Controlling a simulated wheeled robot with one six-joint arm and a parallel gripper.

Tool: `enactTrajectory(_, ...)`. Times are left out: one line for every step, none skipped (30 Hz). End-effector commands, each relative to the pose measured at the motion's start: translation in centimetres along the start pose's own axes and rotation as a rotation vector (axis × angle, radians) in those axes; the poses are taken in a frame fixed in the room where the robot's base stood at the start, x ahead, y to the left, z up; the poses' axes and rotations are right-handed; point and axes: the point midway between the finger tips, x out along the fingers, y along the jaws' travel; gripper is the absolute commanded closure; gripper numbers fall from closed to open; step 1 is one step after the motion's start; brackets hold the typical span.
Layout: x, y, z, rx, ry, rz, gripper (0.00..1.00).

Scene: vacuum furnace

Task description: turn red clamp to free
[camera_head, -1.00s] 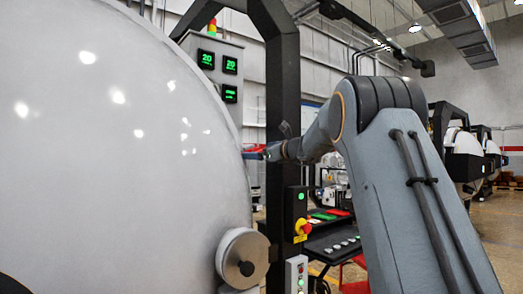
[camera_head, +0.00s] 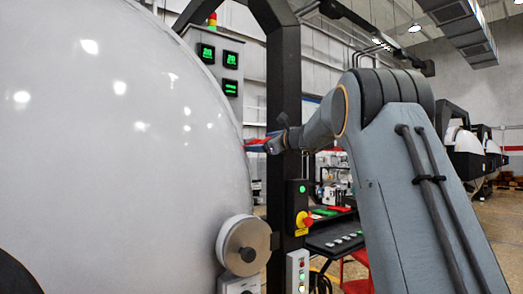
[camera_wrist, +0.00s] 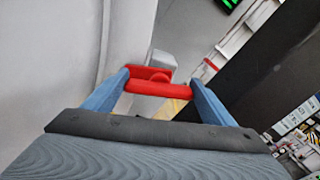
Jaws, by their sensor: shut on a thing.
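The red clamp (camera_wrist: 148,82) shows in the wrist view as a red bar with a bracket and a round pivot behind it. It sits beside the pale furnace door (camera_wrist: 50,60). My gripper (camera_wrist: 162,92) has one blue finger at each end of the red bar and is shut on it. In the head view my gripper (camera_head: 268,145) is at the right edge of the big white furnace door (camera_head: 110,130). Only a thin red bit of the clamp (camera_head: 256,142) shows there. The clamp's mount is partly hidden.
A black post (camera_head: 284,100) stands close behind my gripper. It carries a switch box with a red and yellow knob (camera_head: 303,224). A round metal hub (camera_head: 245,246) sticks out below. A grey panel with green displays (camera_head: 218,62) is behind the door.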

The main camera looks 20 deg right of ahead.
Motion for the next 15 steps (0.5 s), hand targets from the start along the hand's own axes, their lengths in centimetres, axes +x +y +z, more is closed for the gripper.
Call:
enactTrajectory(0.11,0.17,-0.39,-0.040,-0.002,-0.002,0.44)
enactTrajectory(0.11,0.18,-0.39,-0.063,-0.003,-0.002,0.44)
enactTrajectory(0.10,0.21,-0.41,-0.097,-0.003,-0.002,0.44)
enactTrajectory(0.10,0.24,-0.43,-0.124,-0.002,-0.002,0.44)
enactTrajectory(0.10,0.24,-0.43,-0.149,-0.003,-0.002,0.44)
enactTrajectory(0.11,0.27,-0.44,-0.186,-0.002,-0.002,0.44)
enactTrajectory(0.11,0.28,-0.46,-0.212,-0.002,-0.003,0.44)
enactTrajectory(0.11,0.31,-0.51,-0.239,-0.002,-0.002,0.44)
enactTrajectory(0.11,0.33,-0.51,-0.276,-0.002,-0.002,0.44)
enactTrajectory(0.11,0.34,-0.50,-0.304,-0.002,-0.002,0.44)
enactTrajectory(0.10,0.35,-0.49,-0.332,-0.002,-0.002,0.44)
enactTrajectory(0.10,0.39,-0.51,-0.370,-0.002,-0.002,0.44)
enactTrajectory(0.09,0.40,-0.49,-0.398,-0.002,-0.002,0.44)
enactTrajectory(0.09,0.40,-0.46,-0.427,-0.002,-0.003,0.44)
enactTrajectory(0.09,0.44,-0.50,-0.465,-0.002,-0.002,0.44)
